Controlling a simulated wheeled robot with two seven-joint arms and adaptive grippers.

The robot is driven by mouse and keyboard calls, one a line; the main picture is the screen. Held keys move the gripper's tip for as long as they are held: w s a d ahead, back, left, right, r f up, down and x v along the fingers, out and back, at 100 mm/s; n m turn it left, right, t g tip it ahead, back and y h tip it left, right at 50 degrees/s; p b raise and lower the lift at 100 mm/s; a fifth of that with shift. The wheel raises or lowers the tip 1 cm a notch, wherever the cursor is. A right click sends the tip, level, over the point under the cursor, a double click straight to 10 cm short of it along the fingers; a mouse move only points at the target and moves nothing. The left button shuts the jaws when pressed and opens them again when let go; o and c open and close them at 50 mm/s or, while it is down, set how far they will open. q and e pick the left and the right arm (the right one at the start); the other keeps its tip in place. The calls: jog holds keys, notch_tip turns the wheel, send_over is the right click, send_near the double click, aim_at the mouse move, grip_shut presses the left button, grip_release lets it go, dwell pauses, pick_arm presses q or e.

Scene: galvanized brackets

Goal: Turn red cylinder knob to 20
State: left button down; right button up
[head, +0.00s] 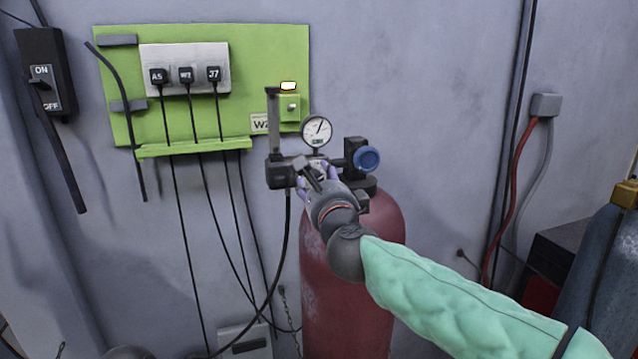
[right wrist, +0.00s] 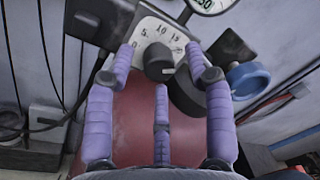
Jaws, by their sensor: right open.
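The red cylinder (head: 345,285) stands against the wall, with a dark regulator on top. In the right wrist view, a dark round knob (right wrist: 158,62) sits on a pale dial plate (right wrist: 150,30) marked 0, 5, 10 and 15. Further marks are hidden, and I cannot tell which number the knob points to. My right gripper (head: 318,172) is at the regulator in the head view. In the right wrist view its purple fingers (right wrist: 161,60) are open and spread around the knob, with no clear contact. My left gripper is not in view.
A round gauge (head: 316,131) rises above the regulator. A blue knob (head: 367,159) sits to its right. A green panel (head: 240,75) with plugs and hanging cables is on the wall at left. A blue-grey cylinder (head: 600,270) stands at far right.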

jog(key=v, duration=1.2)
jog(key=shift+f, duration=0.1)
